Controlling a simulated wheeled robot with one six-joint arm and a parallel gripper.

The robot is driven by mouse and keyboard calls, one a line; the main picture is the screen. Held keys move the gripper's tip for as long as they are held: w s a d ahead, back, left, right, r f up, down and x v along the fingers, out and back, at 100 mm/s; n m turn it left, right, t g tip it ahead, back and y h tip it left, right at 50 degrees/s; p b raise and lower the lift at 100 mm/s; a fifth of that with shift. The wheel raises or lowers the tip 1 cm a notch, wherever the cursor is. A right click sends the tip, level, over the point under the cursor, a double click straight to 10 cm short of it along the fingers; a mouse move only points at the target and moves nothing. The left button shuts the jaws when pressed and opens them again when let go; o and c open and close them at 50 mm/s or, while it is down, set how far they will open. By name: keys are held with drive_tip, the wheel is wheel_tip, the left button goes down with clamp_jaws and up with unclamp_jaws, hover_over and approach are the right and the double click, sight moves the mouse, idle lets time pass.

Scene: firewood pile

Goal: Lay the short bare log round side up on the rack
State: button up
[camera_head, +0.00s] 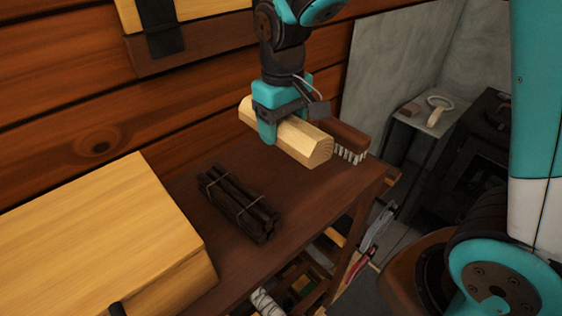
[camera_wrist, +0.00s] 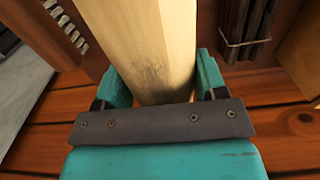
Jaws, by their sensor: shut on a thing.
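A short, pale, bare log (camera_head: 303,141) is held between the teal fingers of my gripper (camera_head: 282,122), above the brown wooden table. Its long axis runs from back left to front right, and its cut end faces the front right. The top looks faceted or rounded; the underside is hidden. In the wrist view the log (camera_wrist: 150,40) runs lengthwise between the two fingers of my gripper (camera_wrist: 160,78), with a dark smudge on its face near the palm. I cannot pick out a rack for certain in either view.
A tied bundle of dark sticks (camera_head: 240,203) lies on the table (camera_head: 300,215), left of the log. A brush (camera_head: 348,140) with white bristles is just behind the log's right end. A pale wooden box (camera_head: 110,225) fills the left. The table's front right is clear.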

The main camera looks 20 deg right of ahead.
sight(282, 177)
wheel_tip(282, 177, down, 10)
drive_tip(key=shift+f+p, duration=0.25)
drive_tip(key=shift+p, duration=0.25)
drive_tip(key=shift+f, duration=0.15)
drive_tip(key=o, duration=1.1)
wheel_tip(282, 177, up, 12)
drive_tip(key=shift+f+b, duration=0.15)
drive_tip(key=shift+b, duration=0.45)
drive_tip(key=s+a+r+n+y, duration=0.1)
drive_tip(key=s+a+r+y, duration=0.1)
drive_tip(key=s, duration=0.7)
drive_tip(key=s+a+r+n+y, duration=0.2)
drive_tip(key=s+r, duration=0.1)
drive_tip(key=s, duration=0.6)
drive_tip(key=shift+s+a+r, duration=0.3)
